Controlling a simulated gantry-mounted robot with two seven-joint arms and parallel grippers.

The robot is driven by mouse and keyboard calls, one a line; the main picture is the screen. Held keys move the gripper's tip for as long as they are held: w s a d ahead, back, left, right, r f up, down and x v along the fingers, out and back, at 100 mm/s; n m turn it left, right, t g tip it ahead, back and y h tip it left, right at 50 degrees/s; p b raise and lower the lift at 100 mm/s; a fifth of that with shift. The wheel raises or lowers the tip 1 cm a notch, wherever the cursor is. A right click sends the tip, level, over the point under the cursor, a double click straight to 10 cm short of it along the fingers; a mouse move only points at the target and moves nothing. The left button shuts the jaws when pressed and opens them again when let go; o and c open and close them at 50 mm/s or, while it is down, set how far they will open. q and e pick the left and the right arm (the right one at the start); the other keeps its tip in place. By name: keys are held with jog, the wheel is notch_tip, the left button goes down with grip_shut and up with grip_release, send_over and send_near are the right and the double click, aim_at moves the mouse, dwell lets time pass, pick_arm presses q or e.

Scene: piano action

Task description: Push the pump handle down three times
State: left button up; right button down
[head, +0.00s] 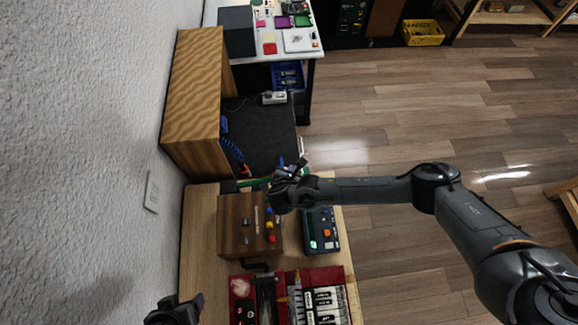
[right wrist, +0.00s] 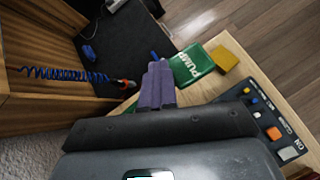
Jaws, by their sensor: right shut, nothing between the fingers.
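A green block lettered PUMP (right wrist: 192,63) shows in the right wrist view, with a yellow block (right wrist: 225,59) beside it. I cannot tell which part is the pump handle. My right gripper (head: 290,168) is shut and empty; its purple fingers (right wrist: 157,84) are together just left of the green block in the right wrist view. I cannot tell if they touch it. A green strip (head: 253,183) shows beside the right gripper in the head view, partly hidden by it. My left gripper (head: 185,308) is at the bottom left of the head view, mostly cut off, its opening unclear.
On the wooden bench are a brown box with coloured knobs (head: 236,225), a dark control panel (head: 324,237) and a red-framed keyboard part (head: 322,298). A wooden cabinet (head: 190,95) and a blue coiled cable (right wrist: 65,74) stand beyond. A wall is at left; open floor lies right.

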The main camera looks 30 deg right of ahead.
jog(key=shift+d+f, duration=0.2)
jog(key=shift+f, duration=0.1)
jog(key=shift+s+d+f+b, duration=0.1)
jog(key=shift+d+f+b, duration=0.05)
jog(key=shift+f+b, duration=0.15)
dwell(0.8)
jog(key=shift+r, duration=0.25)
jog(key=shift+a+r+p, duration=0.3)
jog(key=shift+r+p, duration=0.35)
jog(key=shift+p, duration=0.05)
jog(key=shift+w+a+r+p, duration=0.15)
jog(key=shift+a+r+p, duration=0.1)
jog(key=shift+r+p, duration=0.35)
jog(key=shift+w+a+r+p, duration=0.1)
jog(key=shift+a+r+p, duration=0.25)
jog(key=shift+r, duration=0.3)
jog(key=shift+w+a+r+p, duration=0.15)
jog(key=shift+r+p, duration=0.4)
jog(key=shift+r, duration=0.1)
jog(key=shift+a+r+p, duration=0.2)
jog(key=shift+r+p, duration=0.2)
jog(key=shift+r, duration=0.05)
